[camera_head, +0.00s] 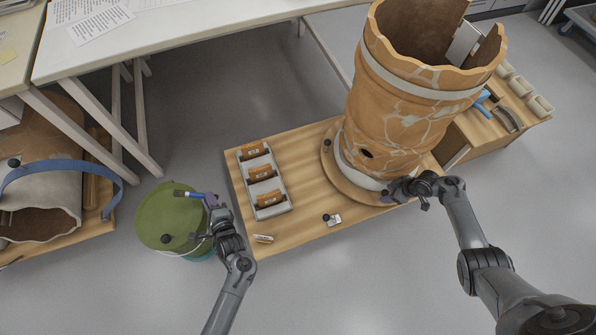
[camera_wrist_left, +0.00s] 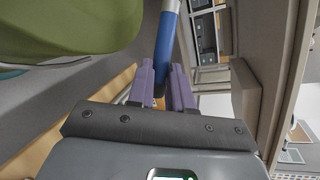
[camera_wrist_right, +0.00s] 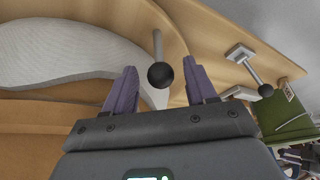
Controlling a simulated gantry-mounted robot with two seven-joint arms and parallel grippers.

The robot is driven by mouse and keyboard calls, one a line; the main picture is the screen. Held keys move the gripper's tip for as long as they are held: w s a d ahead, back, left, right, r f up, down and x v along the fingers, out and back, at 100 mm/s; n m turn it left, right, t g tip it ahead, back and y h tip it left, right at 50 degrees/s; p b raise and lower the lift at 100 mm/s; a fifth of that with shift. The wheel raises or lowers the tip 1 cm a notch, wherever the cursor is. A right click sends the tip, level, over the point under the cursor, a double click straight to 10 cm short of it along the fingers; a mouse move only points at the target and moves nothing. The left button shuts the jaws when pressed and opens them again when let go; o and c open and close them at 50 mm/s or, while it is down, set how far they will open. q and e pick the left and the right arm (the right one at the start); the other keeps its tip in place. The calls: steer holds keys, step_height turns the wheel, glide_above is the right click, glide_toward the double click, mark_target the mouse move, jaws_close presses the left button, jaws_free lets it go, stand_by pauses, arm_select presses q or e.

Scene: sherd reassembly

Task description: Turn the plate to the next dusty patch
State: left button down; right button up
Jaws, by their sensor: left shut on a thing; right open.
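A tall orange jar (camera_head: 400,130) with pale patches and a jagged rim stands on the round wooden plate (camera_head: 329,168). A dark knob (camera_head: 328,142) shows at the plate's left edge. My right gripper (camera_head: 388,196) is open at the plate's front right edge. In the right wrist view a black ball knob on a thin rod (camera_wrist_right: 160,75) appears between its spread fingers (camera_wrist_right: 160,88); I cannot tell whether they touch it. My left gripper (camera_head: 210,201) is shut on a blue-handled brush (camera_head: 189,194), over the green bucket's right side. The blue handle (camera_wrist_left: 166,55) also shows in the left wrist view.
A tray (camera_head: 271,212) with several sherds lies on the wooden table left of the plate. A small knobbed rod on a white base (camera_head: 333,219) stands near the front edge. The green bucket (camera_head: 160,210) stands left of the table. The table's front middle is mostly clear.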

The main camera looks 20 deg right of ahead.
steer(key=shift+b+x, duration=1.1)
steer(key=shift+x, duration=0.65)
jaws_close()
